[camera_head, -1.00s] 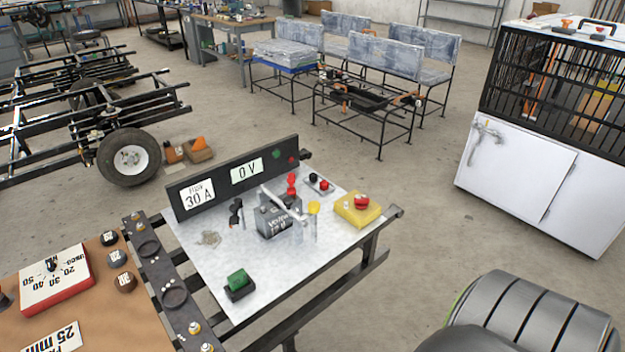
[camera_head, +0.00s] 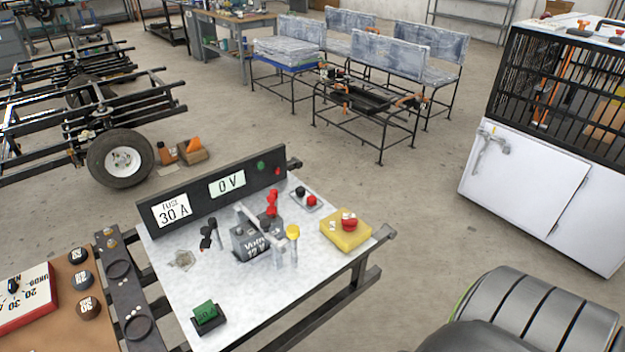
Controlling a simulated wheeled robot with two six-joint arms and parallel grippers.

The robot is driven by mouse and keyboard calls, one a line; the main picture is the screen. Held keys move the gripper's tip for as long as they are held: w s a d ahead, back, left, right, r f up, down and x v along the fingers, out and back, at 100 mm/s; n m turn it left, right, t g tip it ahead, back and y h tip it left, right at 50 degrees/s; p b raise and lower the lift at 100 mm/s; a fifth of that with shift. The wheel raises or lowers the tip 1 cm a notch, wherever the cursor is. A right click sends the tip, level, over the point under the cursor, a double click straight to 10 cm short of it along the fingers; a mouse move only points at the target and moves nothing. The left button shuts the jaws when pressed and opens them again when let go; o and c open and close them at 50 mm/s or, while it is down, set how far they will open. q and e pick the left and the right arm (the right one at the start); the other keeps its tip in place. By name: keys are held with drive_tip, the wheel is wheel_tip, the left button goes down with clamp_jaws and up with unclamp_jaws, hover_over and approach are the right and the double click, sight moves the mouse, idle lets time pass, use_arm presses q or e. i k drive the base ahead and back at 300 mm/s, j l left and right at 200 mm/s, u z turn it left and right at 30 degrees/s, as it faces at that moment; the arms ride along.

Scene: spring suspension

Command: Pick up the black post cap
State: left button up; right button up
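A small black cap (camera_head: 300,191), which looks like the black post cap, sits beside a small red cap (camera_head: 311,200). Both are on a small grey tray (camera_head: 318,207) at the back right of the metal bench top (camera_head: 265,305). A grey battery (camera_head: 248,242) marked 12 V stands in the middle of the bench. A red clamp (camera_head: 272,203) is behind it and a black clamp (camera_head: 208,235) is to its left. Neither of my grippers shows in the head view.
A yellow-topped post (camera_head: 292,233) is close to the battery. A black panel (camera_head: 225,185) reading 30 A and 0 V lines the back edge. A green switch (camera_head: 205,312) sits at the front left.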

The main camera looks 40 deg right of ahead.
sight(299, 190)
drive_tip(key=i+l, duration=0.1)
drive_tip(key=l, duration=0.4)
drive_tip(key=i+l, duration=0.1)
drive_tip(key=l, duration=0.9)
drive_tip(key=i+l, duration=0.15)
drive_tip(key=l, duration=0.35)
drive_tip(key=i+l, duration=0.1)
drive_tip(key=l, duration=0.45)
